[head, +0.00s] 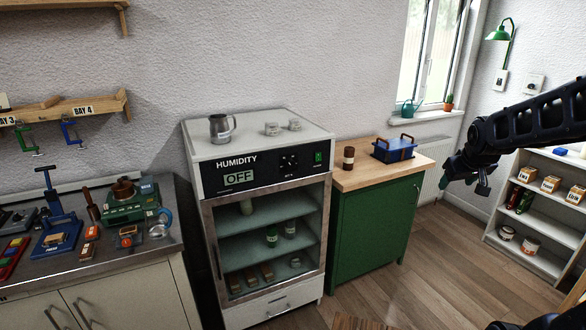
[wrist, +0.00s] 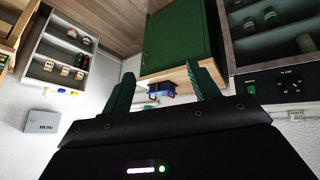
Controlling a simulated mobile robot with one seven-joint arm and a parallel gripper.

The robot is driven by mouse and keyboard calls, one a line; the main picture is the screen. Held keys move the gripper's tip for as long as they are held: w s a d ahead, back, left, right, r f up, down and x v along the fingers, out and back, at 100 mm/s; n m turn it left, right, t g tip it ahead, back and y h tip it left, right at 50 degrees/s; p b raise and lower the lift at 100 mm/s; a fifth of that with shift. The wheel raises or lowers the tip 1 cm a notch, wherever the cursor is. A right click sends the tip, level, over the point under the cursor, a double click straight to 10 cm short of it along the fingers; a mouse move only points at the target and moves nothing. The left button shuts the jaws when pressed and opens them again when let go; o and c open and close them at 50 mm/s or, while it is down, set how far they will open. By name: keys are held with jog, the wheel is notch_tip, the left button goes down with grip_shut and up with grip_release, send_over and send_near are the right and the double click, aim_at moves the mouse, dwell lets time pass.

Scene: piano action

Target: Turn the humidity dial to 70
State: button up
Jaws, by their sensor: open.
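The humidity dial (head: 289,162) is a small dark knob on the black front panel of a white cabinet in the head view. Its markings are too small to read. A display (head: 239,178) left of it reads OFF, and a green switch (head: 318,157) sits to its right. In the wrist view, which looks upside down, the dial (wrist: 292,86) shows at the right edge beside the green switch. My gripper (head: 467,180) is at the right in the head view, well away from the cabinet. In the wrist view its green fingers (wrist: 157,82) are apart with nothing between them.
The cabinet has a glass door (head: 268,240) with jars inside. A metal jug (head: 222,128) stands on top. A green cupboard (head: 375,228) with a blue box (head: 394,149) on it stands to the right. A tool bench (head: 165,262) is at left; the wooden floor (head: 440,275) is clear.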

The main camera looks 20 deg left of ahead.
jog(key=w+a+f+n+t+y, duration=0.1)
jog(key=w+a+f+n+y, duration=0.2)
jog(key=w+a, duration=0.55)
jog(key=n+t+y, duration=0.4)
jog(key=y, duration=0.6)
send_near(291, 165)
jog(key=shift+x, duration=4.3)
jog(key=c, duration=1)
jog(key=shift+o, duration=0.2)
